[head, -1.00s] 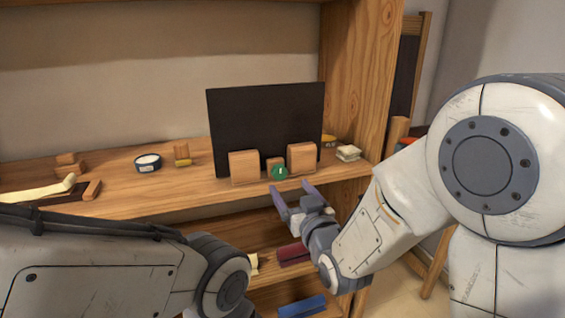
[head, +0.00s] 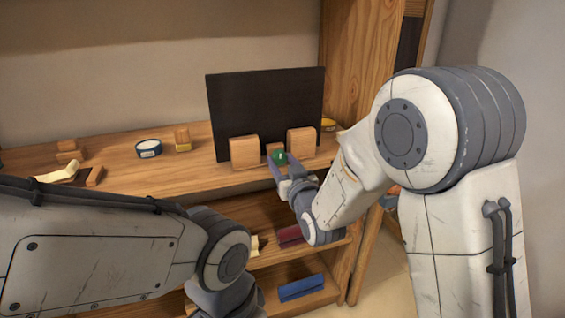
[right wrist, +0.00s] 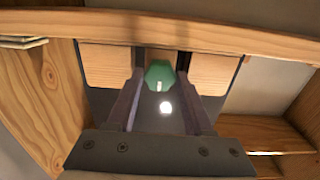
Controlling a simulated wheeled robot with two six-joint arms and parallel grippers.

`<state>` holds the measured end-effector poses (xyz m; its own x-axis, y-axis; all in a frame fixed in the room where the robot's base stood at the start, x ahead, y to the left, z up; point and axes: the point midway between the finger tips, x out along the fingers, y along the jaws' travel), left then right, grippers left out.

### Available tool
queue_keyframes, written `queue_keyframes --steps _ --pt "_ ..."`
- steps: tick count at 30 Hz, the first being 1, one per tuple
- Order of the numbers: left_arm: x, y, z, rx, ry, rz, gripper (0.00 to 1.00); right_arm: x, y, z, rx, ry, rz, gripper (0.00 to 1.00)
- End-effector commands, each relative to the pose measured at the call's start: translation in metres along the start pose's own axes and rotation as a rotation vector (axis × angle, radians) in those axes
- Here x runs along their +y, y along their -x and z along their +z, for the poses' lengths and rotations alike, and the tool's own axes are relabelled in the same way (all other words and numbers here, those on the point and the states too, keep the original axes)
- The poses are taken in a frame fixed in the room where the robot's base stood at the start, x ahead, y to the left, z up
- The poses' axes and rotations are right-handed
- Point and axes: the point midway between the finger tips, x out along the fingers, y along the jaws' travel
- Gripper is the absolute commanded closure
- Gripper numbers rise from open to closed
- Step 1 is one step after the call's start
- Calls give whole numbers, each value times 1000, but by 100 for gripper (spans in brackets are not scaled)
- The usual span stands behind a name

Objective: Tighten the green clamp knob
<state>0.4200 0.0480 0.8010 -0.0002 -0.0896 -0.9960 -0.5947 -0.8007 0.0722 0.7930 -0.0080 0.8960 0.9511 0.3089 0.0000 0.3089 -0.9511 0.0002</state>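The green clamp knob (head: 279,157) sits at the front of a clamp with wooden blocks that holds a black panel (head: 265,110) upright on the shelf. A pale mark shows on the knob. In the right wrist view the knob (right wrist: 159,76) lies between the far ends of my two fingers, with a gap on each side. My right gripper (head: 283,168) is open and empty, close in front of the knob. It also shows in the right wrist view (right wrist: 160,88). My left arm is at the lower left, and its gripper does not show.
Wooden blocks (head: 244,152) flank the knob closely. A round tin (head: 148,149) and a small block with a yellow piece (head: 183,140) stand to the left. The shelf's front edge (head: 190,190) runs below. A blue item (head: 301,288) lies on a lower shelf.

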Motion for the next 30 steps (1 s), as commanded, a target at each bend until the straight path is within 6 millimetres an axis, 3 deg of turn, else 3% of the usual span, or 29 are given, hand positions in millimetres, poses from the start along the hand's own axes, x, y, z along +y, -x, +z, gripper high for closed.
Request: queue_keyframes --steps 14,30 --pt "-1 -8 0 0 0 0 50 0 0 1 1 -83 0 100" --pt "-3 -41 2 0 0 0 50 0 0 2 3 -547 0 100"
